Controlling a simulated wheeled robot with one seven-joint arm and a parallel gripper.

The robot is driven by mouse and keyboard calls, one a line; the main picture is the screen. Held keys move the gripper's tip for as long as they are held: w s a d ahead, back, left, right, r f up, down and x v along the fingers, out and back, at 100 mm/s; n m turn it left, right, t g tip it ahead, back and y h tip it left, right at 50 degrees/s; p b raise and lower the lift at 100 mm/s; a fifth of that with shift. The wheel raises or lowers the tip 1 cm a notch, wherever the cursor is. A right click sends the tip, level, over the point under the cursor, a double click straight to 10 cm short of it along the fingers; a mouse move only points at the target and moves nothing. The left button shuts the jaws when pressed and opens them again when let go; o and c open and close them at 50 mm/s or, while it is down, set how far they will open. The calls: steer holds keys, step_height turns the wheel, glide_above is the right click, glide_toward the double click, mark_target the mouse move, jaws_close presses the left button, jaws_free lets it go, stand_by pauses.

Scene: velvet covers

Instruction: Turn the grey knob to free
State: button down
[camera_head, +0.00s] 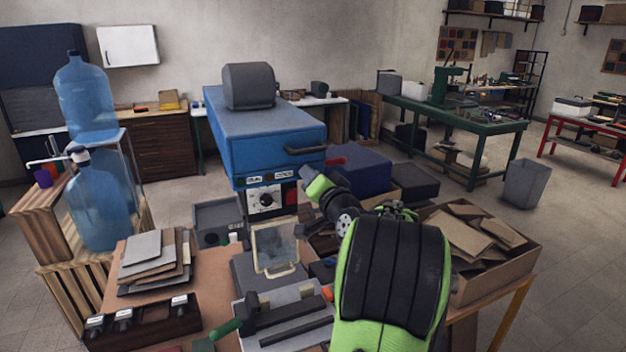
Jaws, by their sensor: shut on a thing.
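The blue machine (265,135) stands at the middle, with a front panel that carries a round pale dial with a dark centre (264,199). The end of my arm reaches up and left to the machine's lower right front corner. My gripper (314,180) is there, to the right of the dial and apart from it in the picture. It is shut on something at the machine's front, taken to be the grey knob. The fingertips and the knob are mostly hidden by my own wrist, so the knob's angle and its markings cannot be read.
A black handle (305,150) and a red-ended lever (336,161) stick out close to my gripper. A box of brown sheets (490,270) stands right of my arm. Large water bottles (98,205) stand at the left.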

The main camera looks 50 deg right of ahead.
steer(key=m+p, duration=0.2)
steer(key=m, duration=0.8)
steer(key=shift+m+p, duration=0.3)
steer(key=shift+p, duration=0.1)
steer(key=shift+m, duration=0.3)
steer(key=c, duration=0.9)
jaws_free()
steer(key=b+v, duration=0.4)
steer(key=v, duration=1.2)
steer(key=shift+b, duration=0.4)
